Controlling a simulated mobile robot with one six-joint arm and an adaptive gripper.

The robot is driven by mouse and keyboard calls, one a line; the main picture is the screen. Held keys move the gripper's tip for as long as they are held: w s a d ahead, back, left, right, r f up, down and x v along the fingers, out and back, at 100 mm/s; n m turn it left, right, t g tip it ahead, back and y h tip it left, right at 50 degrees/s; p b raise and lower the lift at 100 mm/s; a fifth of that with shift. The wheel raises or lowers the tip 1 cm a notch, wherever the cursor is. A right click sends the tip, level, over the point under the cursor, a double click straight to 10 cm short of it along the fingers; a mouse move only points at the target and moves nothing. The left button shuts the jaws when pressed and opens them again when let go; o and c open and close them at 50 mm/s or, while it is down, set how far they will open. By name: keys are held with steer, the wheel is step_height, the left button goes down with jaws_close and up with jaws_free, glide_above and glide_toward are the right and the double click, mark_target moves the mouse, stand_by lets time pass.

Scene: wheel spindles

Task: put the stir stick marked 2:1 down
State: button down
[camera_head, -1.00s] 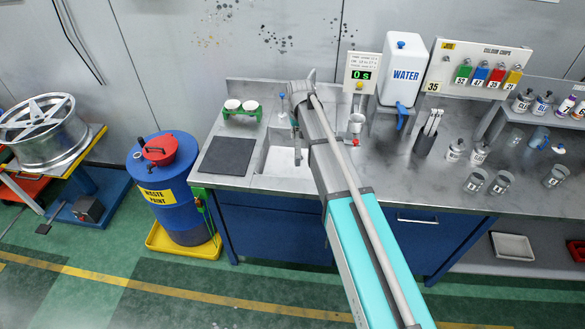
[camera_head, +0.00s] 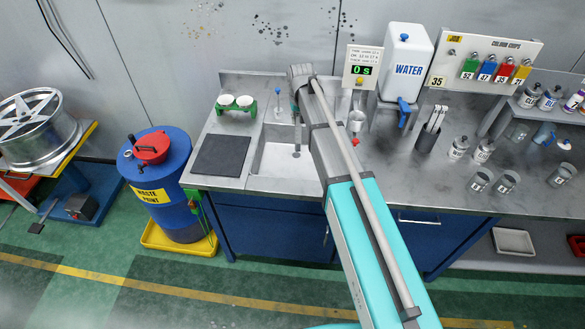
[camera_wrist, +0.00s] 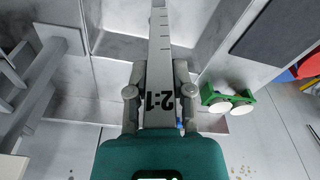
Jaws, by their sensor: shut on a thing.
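The stir stick marked 2:1 (camera_wrist: 160,45) is a flat grey stick with black marks along its edge. In the wrist view it lies between the fingers of my gripper (camera_wrist: 160,92), which is shut on it near the printed 2:1. The stick extends away from the gripper, and its far end runs out of the top of the picture. Sink walls (camera_wrist: 125,48) show around and beyond it. In the head view my arm hides most of my gripper, and I cannot clearly make out the stick there. The sink (camera_head: 272,168) lies left of my arm.
A dark mat (camera_head: 222,155) and a green holder with two white cups (camera_head: 237,107) are left of the sink. A cup holding several sticks (camera_head: 426,140) stands right of my arm, near the water tank (camera_head: 405,65). Grey cups (camera_head: 507,182) stand farther right.

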steer(key=shift+a, duration=0.3)
step_height(320, 180, down, 6)
steer(key=s+a+m+b, duration=0.1)
steer(key=m+b, duration=0.2)
steer(key=b, duration=0.2)
steer(key=shift+s+a+r+b, duration=0.15)
steer(key=shift+s+b, duration=0.2)
steer(key=shift+s, duration=0.05)
step_height(320, 180, down, 6)
steer(key=b, duration=0.6)
stand_by(0.4)
